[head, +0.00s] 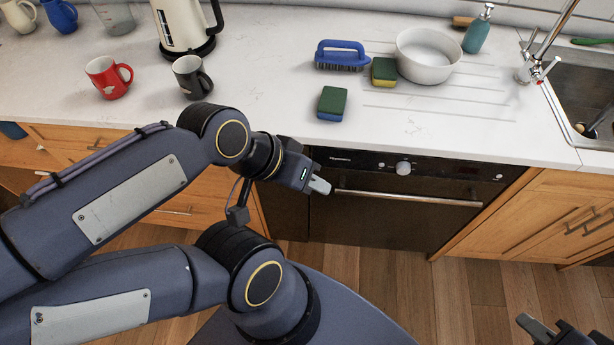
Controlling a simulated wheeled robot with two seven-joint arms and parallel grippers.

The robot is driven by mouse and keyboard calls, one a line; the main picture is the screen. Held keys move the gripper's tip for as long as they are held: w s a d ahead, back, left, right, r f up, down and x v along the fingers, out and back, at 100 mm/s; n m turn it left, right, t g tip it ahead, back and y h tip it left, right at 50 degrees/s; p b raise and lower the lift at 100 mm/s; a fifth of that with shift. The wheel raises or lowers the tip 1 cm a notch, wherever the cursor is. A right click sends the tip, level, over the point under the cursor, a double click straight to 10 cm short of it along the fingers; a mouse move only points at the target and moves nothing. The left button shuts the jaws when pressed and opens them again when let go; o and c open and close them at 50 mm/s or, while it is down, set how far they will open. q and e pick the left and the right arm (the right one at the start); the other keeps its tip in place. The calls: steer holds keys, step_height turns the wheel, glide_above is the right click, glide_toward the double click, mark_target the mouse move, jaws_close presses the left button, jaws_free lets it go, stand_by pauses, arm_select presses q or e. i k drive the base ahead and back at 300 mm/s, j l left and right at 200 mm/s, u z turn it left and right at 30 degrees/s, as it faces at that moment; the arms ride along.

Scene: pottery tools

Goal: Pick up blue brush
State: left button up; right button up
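The blue brush (341,55) lies on the white countertop with its bristles down and its looped handle up. It is left of the white bowl, behind the sponges. My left gripper (318,185) is in front of the counter edge, over the oven front, lower in the picture than the brush and apart from it. Its fingers are seen from the side, so I cannot tell if they are open. My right gripper (540,327) is at the bottom right corner, partly cut off, far from the brush.
A white bowl (429,56), a soap bottle (477,30) and a sink (588,90) are to the right. A kettle (184,25) and mugs (108,78) (191,78) stand left. The counter front (440,125) is clear.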

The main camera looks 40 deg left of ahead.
mark_target(358, 59)
steer(key=i+j+u, duration=0.1)
steer(key=i, duration=0.75)
